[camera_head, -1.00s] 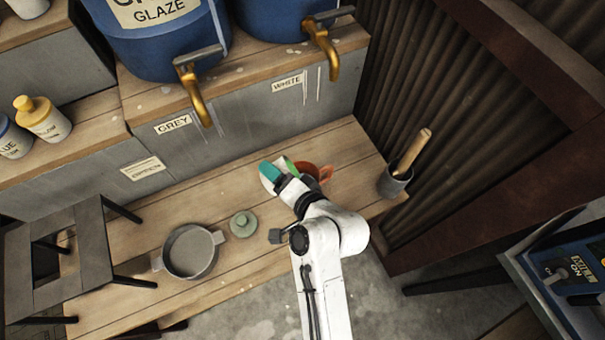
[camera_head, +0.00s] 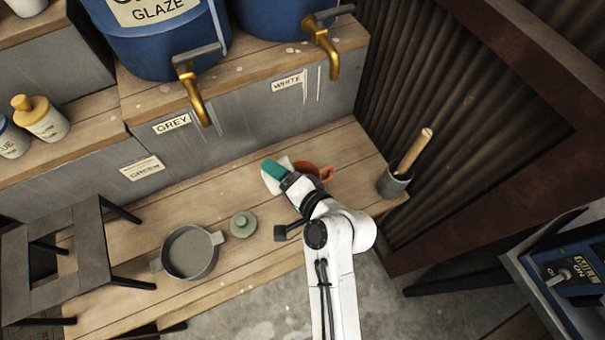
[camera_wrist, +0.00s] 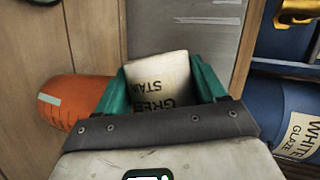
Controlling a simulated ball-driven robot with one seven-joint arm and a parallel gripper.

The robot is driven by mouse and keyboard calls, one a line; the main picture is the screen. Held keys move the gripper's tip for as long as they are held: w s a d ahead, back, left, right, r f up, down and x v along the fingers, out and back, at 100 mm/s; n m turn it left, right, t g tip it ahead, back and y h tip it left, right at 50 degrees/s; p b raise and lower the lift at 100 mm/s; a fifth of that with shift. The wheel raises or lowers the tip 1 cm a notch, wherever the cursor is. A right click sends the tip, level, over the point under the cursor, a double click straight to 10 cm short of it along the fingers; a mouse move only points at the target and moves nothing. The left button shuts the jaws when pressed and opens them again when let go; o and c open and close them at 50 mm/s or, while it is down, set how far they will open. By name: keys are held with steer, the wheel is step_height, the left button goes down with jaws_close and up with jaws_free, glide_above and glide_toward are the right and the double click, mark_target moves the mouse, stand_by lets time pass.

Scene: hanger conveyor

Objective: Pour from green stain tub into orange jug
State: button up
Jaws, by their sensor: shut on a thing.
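My gripper (camera_head: 279,175) is shut on the green stain tub (camera_head: 270,187), a whitish tub lettered "GREEN STAIN". In the wrist view the tub (camera_wrist: 160,85) sits between the two teal fingers of my gripper (camera_wrist: 165,90), with its lettering upside down. The orange jug (camera_head: 326,174) stands on the lower wooden bench, just right of the tub and partly hidden behind my gripper. In the wrist view the jug (camera_wrist: 75,98) is at the left, beside the left finger. The tub's mouth and any flow from it are hidden.
A grey pan (camera_head: 190,252) and a green lid (camera_head: 243,225) lie on the bench to the left. A dark pot with a wooden handle (camera_head: 396,182) stands at the right end. Blue glaze barrels with brass taps (camera_head: 196,95) stand behind. A dark stool (camera_head: 60,240) is at far left.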

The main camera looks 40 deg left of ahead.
steer(key=shift+w+f+m+g, duration=0.1)
steer(key=shift+m+g, duration=0.2)
steer(key=shift+w+b, duration=0.1)
steer(key=shift+b, duration=0.2)
steer(key=shift+d+f+m+y, duration=0.1)
steer(key=shift+m+y, duration=0.3)
stand_by(0.5)
steer(key=shift+w+d+f+m+g+b, duration=0.1)
steer(key=shift+w+m+g+b, duration=0.05)
steer(key=shift+m+g+b, duration=0.2)
steer(key=shift+f, duration=0.1)
stand_by(0.5)
